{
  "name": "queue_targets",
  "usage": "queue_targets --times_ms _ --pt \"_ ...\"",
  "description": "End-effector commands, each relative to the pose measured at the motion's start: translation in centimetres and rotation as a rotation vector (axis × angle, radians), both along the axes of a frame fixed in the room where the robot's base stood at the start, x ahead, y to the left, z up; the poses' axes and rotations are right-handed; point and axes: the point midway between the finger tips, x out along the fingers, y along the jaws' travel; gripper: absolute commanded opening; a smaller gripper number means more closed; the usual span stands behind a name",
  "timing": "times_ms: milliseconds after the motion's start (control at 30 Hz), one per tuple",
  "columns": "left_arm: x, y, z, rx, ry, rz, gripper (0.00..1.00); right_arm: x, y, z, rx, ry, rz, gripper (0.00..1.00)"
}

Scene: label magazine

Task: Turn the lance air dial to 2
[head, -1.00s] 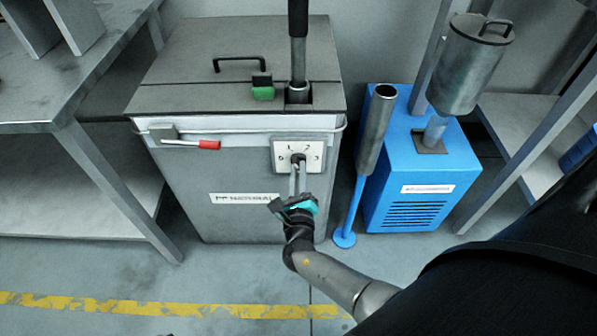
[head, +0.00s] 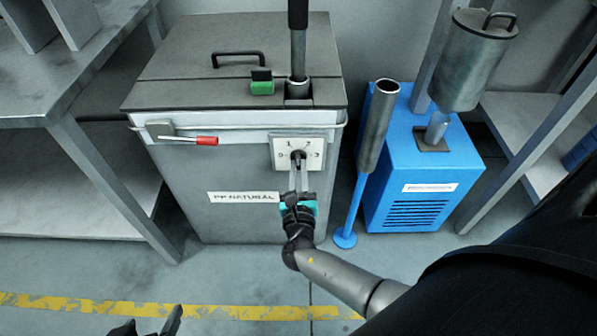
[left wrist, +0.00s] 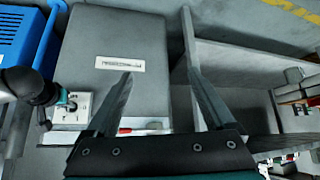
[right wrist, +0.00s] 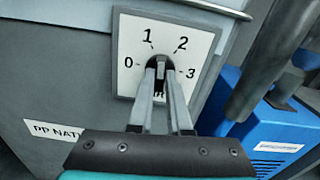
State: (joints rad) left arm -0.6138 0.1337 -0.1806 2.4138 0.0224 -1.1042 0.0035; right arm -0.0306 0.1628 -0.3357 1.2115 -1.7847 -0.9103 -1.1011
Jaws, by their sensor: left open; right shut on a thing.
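The lance air dial is a dark knob (right wrist: 161,62) on a white square plate (right wrist: 125,85) marked 0, 1, 2 and 3. The plate (head: 316,146) is on the front of the grey bin. My right gripper (right wrist: 161,80) is shut on the knob, its fingers coming up from below. The knob stands roughly upright, between the 1 and the 2; its exact pointing is partly hidden by the fingers. My left gripper (head: 146,327) is at the bottom edge of the head view, open and empty, away from the dial; its spread fingers show in the left wrist view (left wrist: 157,45).
A blue unit (head: 390,200) and a blue stand (head: 345,238) are close on the right. A metal table (head: 60,110) stands on the left.

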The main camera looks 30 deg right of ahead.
Motion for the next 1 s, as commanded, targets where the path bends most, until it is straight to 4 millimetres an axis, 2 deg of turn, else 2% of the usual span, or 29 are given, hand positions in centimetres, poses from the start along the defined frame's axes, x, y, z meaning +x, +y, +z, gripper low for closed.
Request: queue_targets --times_ms 200,500,1000 --pt "1.5 -2.3 -0.4 -0.078 -0.159 -0.027 0.88 -0.1 0.0 -0.2 0.174 -0.107 0.001 0.0" --pt "2.5 -4.8 0.4 -0.187 -0.362 -0.045 0.88 -0.1 0.0 -0.2 0.377 -0.23 0.001 0.0" --pt "2.6 -6.3 1.6 -0.276 -0.518 -0.046 0.88 -0.1 0.0 -0.1 0.526 -0.319 0.0 0.0"
